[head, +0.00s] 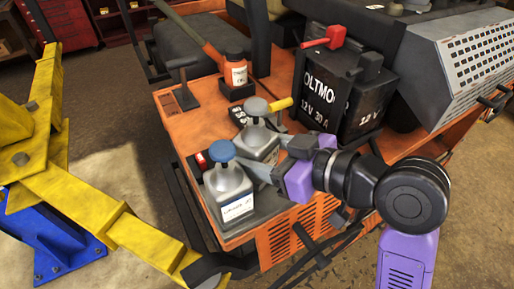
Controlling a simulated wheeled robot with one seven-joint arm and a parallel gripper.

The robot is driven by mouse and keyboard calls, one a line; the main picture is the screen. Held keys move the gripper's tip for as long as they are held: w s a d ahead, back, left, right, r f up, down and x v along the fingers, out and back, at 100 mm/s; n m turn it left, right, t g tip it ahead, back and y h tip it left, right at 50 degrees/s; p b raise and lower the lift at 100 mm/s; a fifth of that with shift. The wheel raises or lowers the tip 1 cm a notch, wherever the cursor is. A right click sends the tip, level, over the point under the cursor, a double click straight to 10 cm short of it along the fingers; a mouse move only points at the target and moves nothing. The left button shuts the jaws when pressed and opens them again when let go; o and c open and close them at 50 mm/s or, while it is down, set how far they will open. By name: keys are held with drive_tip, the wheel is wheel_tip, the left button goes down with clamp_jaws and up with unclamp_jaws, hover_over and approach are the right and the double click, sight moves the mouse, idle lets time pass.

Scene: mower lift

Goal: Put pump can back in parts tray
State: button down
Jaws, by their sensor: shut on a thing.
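Two grey cans stand close together at the front of the orange deck. One has a grey rounded top (258,107) and a grey body (257,140); it appears to be the pump can. The other, a blue-capped can (228,188) with a white label, is just in front and to the left. My gripper (262,158) comes in from the right, its fingers around the grey-topped can's body. The lower finger crosses in front of that can. A dark parts tray (266,206) lies beneath; whether the held can touches its floor is hidden.
A black battery box (334,107) with a red clamp (327,37) stands behind the gripper. An orange bottle (236,72) sits on a dark block further back. A yellow-handled tool (281,104) is near the held can. Yellow lift arms (75,192) stand at left.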

drive_tip(key=c, duration=0.8)
unclamp_jaws()
drive_tip(key=shift+f, duration=0.15)
drive_tip(key=shift+o, duration=0.2)
drive_tip(key=shift+r, duration=0.4)
drive_tip(key=b+v, duration=0.1)
drive_tip(key=v, duration=1.1)
drive_tip(key=shift+r, duration=0.2)
